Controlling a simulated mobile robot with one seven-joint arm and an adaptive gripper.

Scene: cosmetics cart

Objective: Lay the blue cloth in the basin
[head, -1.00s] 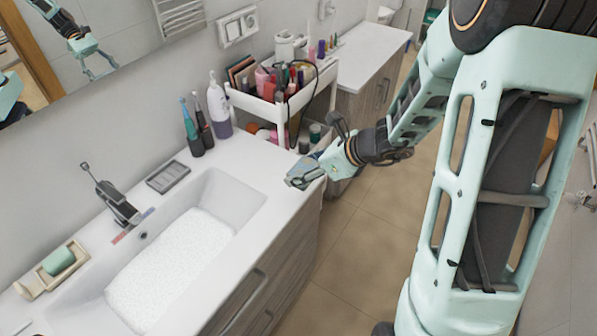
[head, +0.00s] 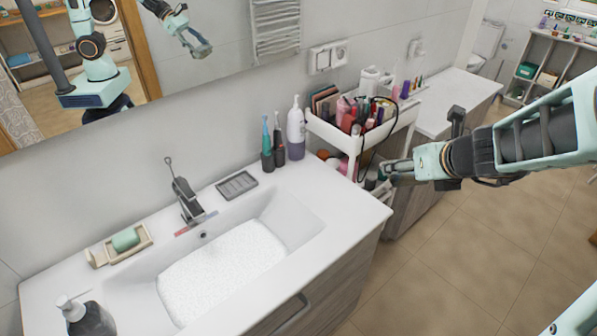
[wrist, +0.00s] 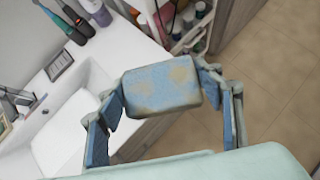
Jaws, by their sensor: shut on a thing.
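My gripper (head: 385,176) is in the air by the right end of the counter, in front of the cart. In the wrist view my gripper (wrist: 168,100) has its fingers on both sides of a blue, block-like piece with tan patches, which I take to be the folded blue cloth (wrist: 160,88). The cloth is hard to make out in the head view. The white basin (head: 292,218) is sunk in the counter to the left of the gripper, apart from it. White speckled, foam-like stuff (head: 220,268) covers its bottom. The basin also shows at the left of the wrist view (wrist: 98,78).
The faucet (head: 187,201) stands behind the basin. A grey soap tray (head: 237,185), toothbrushes (head: 267,148) and a white-purple bottle (head: 296,130) stand at the back. A full cosmetics cart (head: 348,142) stands right.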

